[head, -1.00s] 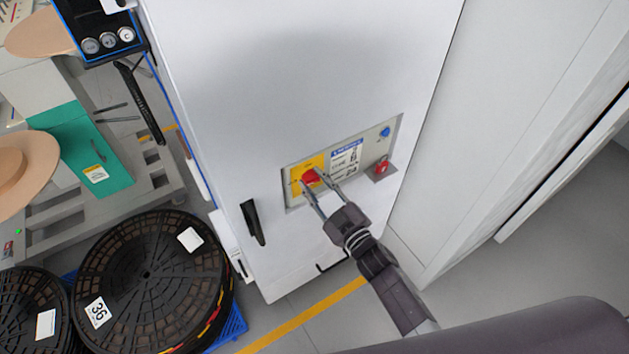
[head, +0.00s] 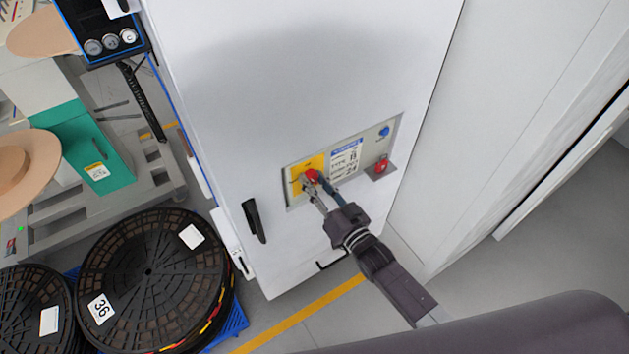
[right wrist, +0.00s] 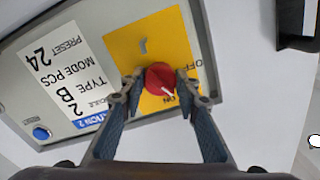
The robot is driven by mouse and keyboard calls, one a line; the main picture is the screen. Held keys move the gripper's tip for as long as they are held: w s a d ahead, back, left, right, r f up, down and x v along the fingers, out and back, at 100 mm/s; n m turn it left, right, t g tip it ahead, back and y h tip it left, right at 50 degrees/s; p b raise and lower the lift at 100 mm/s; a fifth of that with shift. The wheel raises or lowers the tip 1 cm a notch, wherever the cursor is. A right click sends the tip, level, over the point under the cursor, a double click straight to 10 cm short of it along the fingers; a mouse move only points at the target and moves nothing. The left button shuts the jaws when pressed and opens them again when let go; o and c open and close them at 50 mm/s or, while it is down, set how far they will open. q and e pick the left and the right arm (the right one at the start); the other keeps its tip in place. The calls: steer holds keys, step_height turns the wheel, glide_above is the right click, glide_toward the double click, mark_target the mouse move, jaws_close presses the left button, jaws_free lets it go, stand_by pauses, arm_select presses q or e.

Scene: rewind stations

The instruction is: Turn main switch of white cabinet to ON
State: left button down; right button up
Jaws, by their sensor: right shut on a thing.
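The white cabinet (head: 290,80) has a recessed control panel low on its door. The red main switch (head: 312,176) sits on the panel's yellow plate (head: 294,172). In the right wrist view the red knob (right wrist: 159,78) is between the fingertips of my right gripper (right wrist: 161,86), which is shut on it. The yellow plate (right wrist: 150,45) there carries OFF lettering at the right and ON lettering below the knob. A white mark on the knob's lower right lies close to the ON lettering. My right gripper (head: 314,183) partly covers the switch in the head view. My left gripper is not in view.
A blue button (head: 384,132) and a red button (head: 381,166) are on the panel's right side. A black door handle (head: 254,221) is left of the panel. Black reels (head: 150,270) stand on a blue pallet at lower left. Floor shows at lower right.

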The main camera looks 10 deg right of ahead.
steer(key=m+b, duration=0.1)
steer(key=m, duration=0.4)
steer(key=shift+f, duration=0.1)
steer(key=shift+m, duration=0.4)
steer(key=o, duration=1.2)
steer(key=shift+c, duration=0.2)
steer(key=shift+s+d, duration=0.1)
steer(key=shift+s, duration=0.15)
steer(key=v, duration=1.1)
steer(key=shift+s, duration=0.3)
steer(key=shift+d, duration=0.1)
